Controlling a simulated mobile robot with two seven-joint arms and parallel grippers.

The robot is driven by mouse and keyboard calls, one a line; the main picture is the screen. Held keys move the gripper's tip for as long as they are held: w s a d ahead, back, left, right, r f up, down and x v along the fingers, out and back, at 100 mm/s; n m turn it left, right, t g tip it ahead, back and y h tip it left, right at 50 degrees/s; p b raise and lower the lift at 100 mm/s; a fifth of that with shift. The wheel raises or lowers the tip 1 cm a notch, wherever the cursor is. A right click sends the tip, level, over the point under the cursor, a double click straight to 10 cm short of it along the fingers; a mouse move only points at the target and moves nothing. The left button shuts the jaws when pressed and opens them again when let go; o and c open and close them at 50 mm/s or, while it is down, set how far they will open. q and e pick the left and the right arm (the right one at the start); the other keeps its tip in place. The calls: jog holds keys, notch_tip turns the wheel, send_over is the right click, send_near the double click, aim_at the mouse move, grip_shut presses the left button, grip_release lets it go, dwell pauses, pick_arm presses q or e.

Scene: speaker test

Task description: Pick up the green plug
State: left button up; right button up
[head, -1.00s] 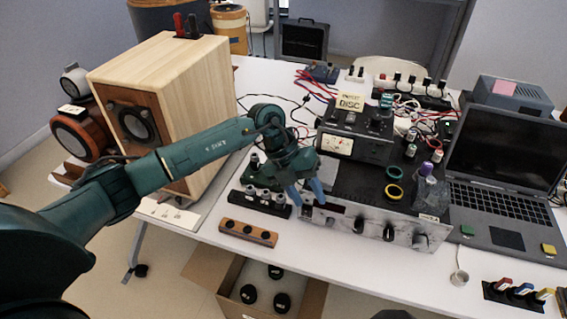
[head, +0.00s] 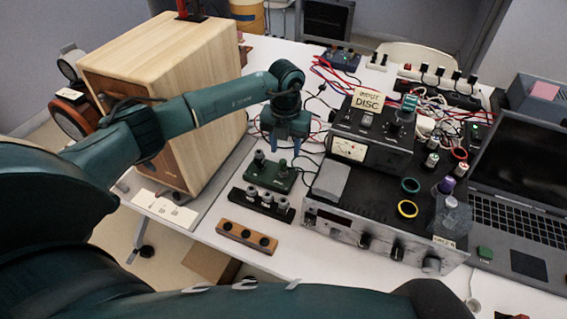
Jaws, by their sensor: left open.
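My left gripper (head: 285,148) points down, open and empty, with its fingertips apart. In the picture it sits just above a dark green block (head: 270,176) with two upright posts; I cannot tell the height gap. A small teal-green piece (head: 409,102) stands behind the black device's right side, near the cables. Which of these, if either, is the green plug I cannot tell. My right gripper is not in view.
A wooden speaker (head: 160,85) stands left of the gripper. A black strip with silver sockets (head: 262,205) and an orange three-hole bar (head: 247,237) lie in front. An amplifier (head: 385,239) and a laptop (head: 520,215) fill the right.

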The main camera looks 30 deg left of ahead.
aim_at(283, 161)
pick_arm(q)
jog(key=shift+a+f+p, duration=0.2)
jog(key=shift+f+p, duration=0.05)
jog(key=shift+f, duration=1.5)
jog(key=shift+a+f+p, duration=0.15)
jog(key=shift+f+p, duration=0.1)
jog(key=shift+f, duration=1.45)
jog(key=shift+c, duration=0.5)
grip_shut()
